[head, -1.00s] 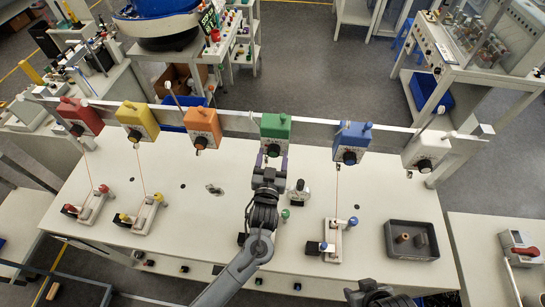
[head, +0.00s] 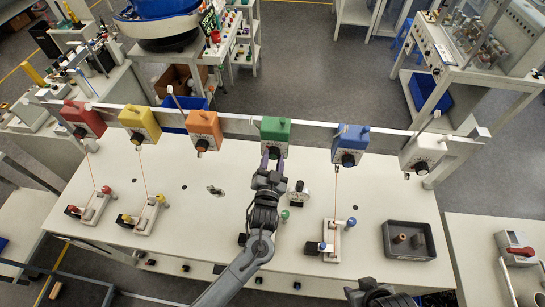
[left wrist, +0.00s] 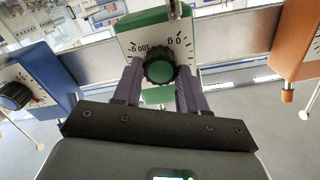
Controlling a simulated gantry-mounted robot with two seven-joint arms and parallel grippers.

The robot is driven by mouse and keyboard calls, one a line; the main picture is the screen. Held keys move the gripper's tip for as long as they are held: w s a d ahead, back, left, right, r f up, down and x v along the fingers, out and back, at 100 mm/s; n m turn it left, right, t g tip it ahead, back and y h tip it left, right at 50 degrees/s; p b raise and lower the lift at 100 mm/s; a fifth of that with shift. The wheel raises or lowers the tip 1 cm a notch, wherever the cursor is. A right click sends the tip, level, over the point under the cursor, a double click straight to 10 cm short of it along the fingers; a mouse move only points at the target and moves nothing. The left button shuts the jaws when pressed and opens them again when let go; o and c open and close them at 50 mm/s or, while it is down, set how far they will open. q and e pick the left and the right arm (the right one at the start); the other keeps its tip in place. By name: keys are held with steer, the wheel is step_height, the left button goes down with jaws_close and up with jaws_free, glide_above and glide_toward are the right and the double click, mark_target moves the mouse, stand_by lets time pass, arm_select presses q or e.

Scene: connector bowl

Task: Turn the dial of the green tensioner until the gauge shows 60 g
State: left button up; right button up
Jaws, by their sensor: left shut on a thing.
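The green tensioner (head: 276,128) hangs on the rail at the middle of the bench's back. Its black dial with a green cap (left wrist: 160,68) faces me in the left wrist view. My left gripper (head: 273,160) is shut on this dial, with one dark finger on each side of it (left wrist: 158,82). A printed scale with 0 and 100 g shows upside down above the dial; its exact setting is too small to read. A round gauge (head: 298,194) stands on the bench just right of my left wrist; its reading is not legible. My right gripper (head: 372,295) is partly visible at the bottom edge.
Red (head: 82,118), yellow (head: 139,121), orange (head: 203,129), blue (head: 350,143) and white (head: 424,152) tensioners share the rail. Threads run down to small bench fixtures. A grey tray (head: 408,240) with small parts sits at the right. Bench between has free room.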

arm_select(q)
steer(key=shift+m, duration=0.8)
steer(key=o, duration=1.1)
steer(key=shift+c, duration=0.2)
steer(key=shift+s, duration=0.15)
steer(key=s+a+b, duration=0.1)
steer(key=s, duration=0.9)
steer(key=shift+s+a, duration=0.15)
steer(key=shift+s, duration=0.1)
